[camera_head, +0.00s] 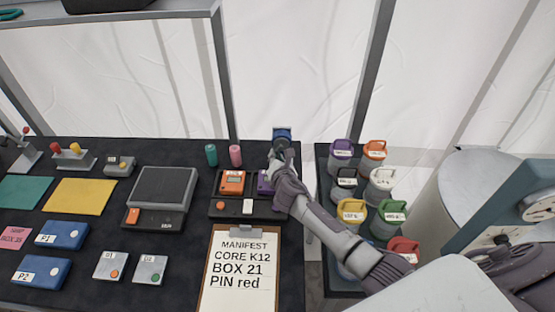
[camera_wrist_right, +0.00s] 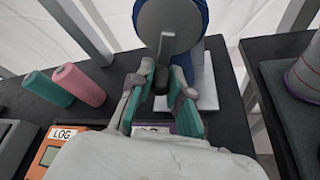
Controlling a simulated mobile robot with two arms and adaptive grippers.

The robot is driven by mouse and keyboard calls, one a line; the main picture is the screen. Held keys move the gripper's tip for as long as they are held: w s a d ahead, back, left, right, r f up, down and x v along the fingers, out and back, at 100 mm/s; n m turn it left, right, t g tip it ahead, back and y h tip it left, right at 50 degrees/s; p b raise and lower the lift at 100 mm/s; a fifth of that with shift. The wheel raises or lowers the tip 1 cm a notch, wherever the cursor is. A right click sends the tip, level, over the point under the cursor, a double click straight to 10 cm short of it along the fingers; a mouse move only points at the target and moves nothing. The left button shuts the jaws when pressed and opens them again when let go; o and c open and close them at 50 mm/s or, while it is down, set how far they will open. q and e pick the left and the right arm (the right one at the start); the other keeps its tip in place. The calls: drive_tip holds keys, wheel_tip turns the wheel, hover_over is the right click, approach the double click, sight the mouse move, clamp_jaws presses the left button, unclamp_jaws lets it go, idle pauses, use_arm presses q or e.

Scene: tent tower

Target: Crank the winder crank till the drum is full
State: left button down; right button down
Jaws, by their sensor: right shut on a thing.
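The winder stands at the back right edge of the dark table, its blue drum (camera_head: 282,134) showing just beyond my right gripper (camera_head: 281,152). In the right wrist view the winder shows a round grey disc (camera_wrist_right: 155,18) in front of the blue drum (camera_wrist_right: 202,14), on a white base (camera_wrist_right: 205,85). The grey crank (camera_wrist_right: 167,48) reaches down from the disc between the green-padded fingers of my right gripper (camera_wrist_right: 163,82). The gripper is shut on the crank's handle, which the fingers partly hide. How full the drum is cannot be told. My left gripper is not in view.
An orange device (camera_head: 232,183) and a manifest clipboard (camera_head: 241,268) lie nearer. A rack of coloured-lid canisters (camera_head: 341,150) stands right of the table, under my right arm.

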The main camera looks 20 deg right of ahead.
idle(0.4)
drive_tip(key=c, duration=1.1)
unclamp_jaws()
drive_tip(key=v, duration=1.2)
